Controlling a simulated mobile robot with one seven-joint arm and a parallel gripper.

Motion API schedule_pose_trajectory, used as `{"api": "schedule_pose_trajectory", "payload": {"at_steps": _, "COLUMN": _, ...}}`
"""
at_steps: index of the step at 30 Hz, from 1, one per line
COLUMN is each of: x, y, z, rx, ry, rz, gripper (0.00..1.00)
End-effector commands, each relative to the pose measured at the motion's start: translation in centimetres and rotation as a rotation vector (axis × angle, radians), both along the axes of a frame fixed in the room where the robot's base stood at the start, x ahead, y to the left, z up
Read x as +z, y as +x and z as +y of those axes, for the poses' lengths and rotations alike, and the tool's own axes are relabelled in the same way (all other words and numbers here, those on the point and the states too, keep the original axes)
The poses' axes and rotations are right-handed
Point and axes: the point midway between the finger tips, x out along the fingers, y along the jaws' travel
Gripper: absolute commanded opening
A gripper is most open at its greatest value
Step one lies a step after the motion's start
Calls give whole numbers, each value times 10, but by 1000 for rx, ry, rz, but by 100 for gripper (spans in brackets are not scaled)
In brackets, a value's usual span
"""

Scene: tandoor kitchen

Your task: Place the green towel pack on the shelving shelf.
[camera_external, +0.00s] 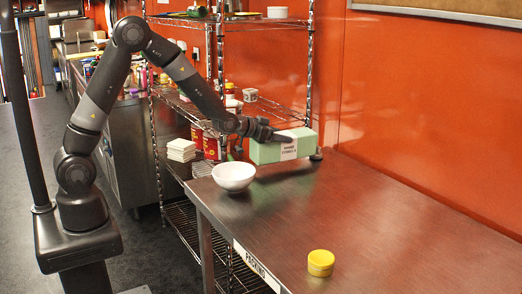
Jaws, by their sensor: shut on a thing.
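The green towel pack (267,153) is a pale green box with a white label. It is at the far end of the steel table, near the shelving. My gripper (287,137) is shut on the pack from above and the left, with a dark finger across its near face. I cannot tell whether the pack touches the table or is slightly above it. The wire shelving (311,60) stands behind the table's far end. It has several levels, and my arm and the pack hide part of them.
A white bowl (233,177) stands on the steel table (330,215) just in front of the pack. A yellow-lidded jar (320,263) is near the front edge. White stacked boxes (181,150), red containers and small cups occupy the shelves. The table's right side is clear.

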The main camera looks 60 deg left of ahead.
Motion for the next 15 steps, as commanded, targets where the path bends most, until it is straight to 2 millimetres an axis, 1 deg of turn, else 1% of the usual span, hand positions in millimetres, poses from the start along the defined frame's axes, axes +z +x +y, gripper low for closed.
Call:
{"api": "schedule_pose_trajectory", "payload": {"at_steps": 1, "x": -6, "y": 0, "z": 20, "rx": 31, "ry": -6, "rz": 2, "gripper": 32}}
{"api": "schedule_pose_trajectory", "payload": {"at_steps": 3, "x": -13, "y": -1, "z": 41, "rx": 62, "ry": -13, "rz": 1, "gripper": 32}}
{"api": "schedule_pose_trajectory", "payload": {"at_steps": 6, "x": -19, "y": -2, "z": 60, "rx": 92, "ry": -21, "rz": 0, "gripper": 32}}
{"api": "schedule_pose_trajectory", "payload": {"at_steps": 9, "x": -22, "y": -4, "z": 69, "rx": 108, "ry": -27, "rz": -1, "gripper": 32}}
{"api": "schedule_pose_trajectory", "payload": {"at_steps": 15, "x": -23, "y": -4, "z": 70, "rx": 109, "ry": -28, "rz": -2, "gripper": 32}}
